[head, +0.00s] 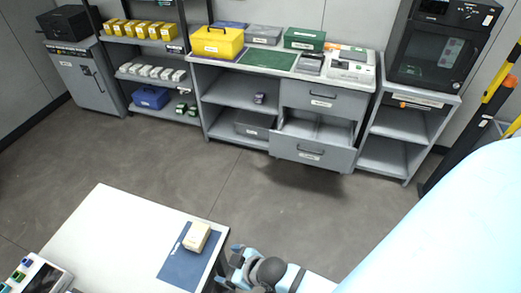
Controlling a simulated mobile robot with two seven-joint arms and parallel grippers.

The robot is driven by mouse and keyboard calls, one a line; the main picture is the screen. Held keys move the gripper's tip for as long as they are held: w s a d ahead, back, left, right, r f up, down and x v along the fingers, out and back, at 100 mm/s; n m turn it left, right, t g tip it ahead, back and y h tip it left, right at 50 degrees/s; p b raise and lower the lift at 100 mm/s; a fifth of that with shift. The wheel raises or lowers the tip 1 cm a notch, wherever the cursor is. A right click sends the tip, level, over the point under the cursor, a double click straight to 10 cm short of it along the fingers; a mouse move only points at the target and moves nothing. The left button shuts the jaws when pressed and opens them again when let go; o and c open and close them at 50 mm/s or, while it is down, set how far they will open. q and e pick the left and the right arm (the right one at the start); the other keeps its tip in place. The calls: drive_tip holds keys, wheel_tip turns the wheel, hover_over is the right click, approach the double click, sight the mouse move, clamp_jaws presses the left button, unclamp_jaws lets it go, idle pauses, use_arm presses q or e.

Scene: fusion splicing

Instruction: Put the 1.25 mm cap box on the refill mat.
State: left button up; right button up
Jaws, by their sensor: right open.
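A small cream box (197,237) sits on the blue mat (177,268) at the right end of the white table. The box looks upright, and its label is too small to read, so I cannot confirm that it is the 1.25 mm cap box. The mat looks like the refill mat, though I see no readable marking on it. My right gripper (231,265) is open and empty just right of the table's edge, apart from the box. My left gripper is not in view.
The white table (105,232) is mostly bare left of the mat. A device with coloured parts (35,275) is at its lower-left corner. Across open floor stands a grey workbench (235,88) with an open lower drawer (311,135). A shelf rack holds yellow boxes (140,29).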

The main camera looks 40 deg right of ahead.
drive_tip(key=s+d+r+m+t+h, duration=0.1)
drive_tip(key=s+d+m, duration=0.2)
drive_tip(key=s+d, duration=0.2)
drive_tip(key=shift+d+r+m+t+h, duration=0.2)
drive_tip(key=shift+d+m+t+h, duration=0.1)
drive_tip(key=shift+d, duration=0.45)
drive_tip(key=shift+s, duration=0.1)
drive_tip(key=shift+c, duration=0.3)
